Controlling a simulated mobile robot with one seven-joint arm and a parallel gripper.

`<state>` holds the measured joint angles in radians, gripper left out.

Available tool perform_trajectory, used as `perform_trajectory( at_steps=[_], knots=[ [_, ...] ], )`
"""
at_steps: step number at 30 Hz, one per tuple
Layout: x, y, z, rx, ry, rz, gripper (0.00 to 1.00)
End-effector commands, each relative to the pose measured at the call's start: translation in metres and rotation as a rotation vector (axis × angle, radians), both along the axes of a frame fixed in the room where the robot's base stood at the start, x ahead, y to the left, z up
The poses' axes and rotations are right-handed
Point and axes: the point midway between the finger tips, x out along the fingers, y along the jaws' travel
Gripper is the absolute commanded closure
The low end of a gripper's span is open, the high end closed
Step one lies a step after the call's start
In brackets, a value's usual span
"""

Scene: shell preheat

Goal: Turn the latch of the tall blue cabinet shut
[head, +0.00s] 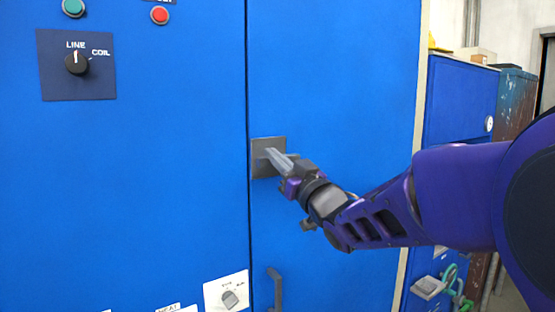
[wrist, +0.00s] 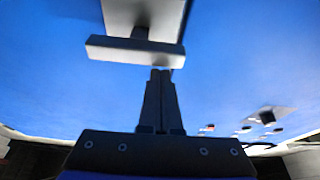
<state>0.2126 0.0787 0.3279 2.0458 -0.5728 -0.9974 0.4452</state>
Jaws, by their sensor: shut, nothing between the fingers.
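The tall blue cabinet (head: 180,190) fills most of the head view, with a dark vertical seam between its left part and its right door. Its latch has a square grey plate (head: 259,169) beside the seam. In the wrist view the latch's grey bar (wrist: 125,49) lies crosswise in front of its plate. My gripper (head: 271,153) reaches in from the right, its fingers together and empty. In the wrist view the fingertips (wrist: 160,72) are right beside the long edge of the bar. I cannot tell whether they touch it. The fingers partly hide the latch in the head view.
A dark vertical handle (head: 277,290) is on the door below the latch. A selector knob (head: 76,62), green button (head: 73,7) and red button (head: 159,15) are on the left part. Another blue cabinet (head: 460,95) stands at the right, behind my arm.

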Motion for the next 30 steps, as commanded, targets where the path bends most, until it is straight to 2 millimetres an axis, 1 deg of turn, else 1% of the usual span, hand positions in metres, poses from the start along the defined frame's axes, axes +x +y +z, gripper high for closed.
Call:
perform_trajectory(
  at_steps=[30],
  knots=[
    [0.0034, 0.0024, -0.0087, -0.167, -0.112, -0.001, 1.0]
  ],
)
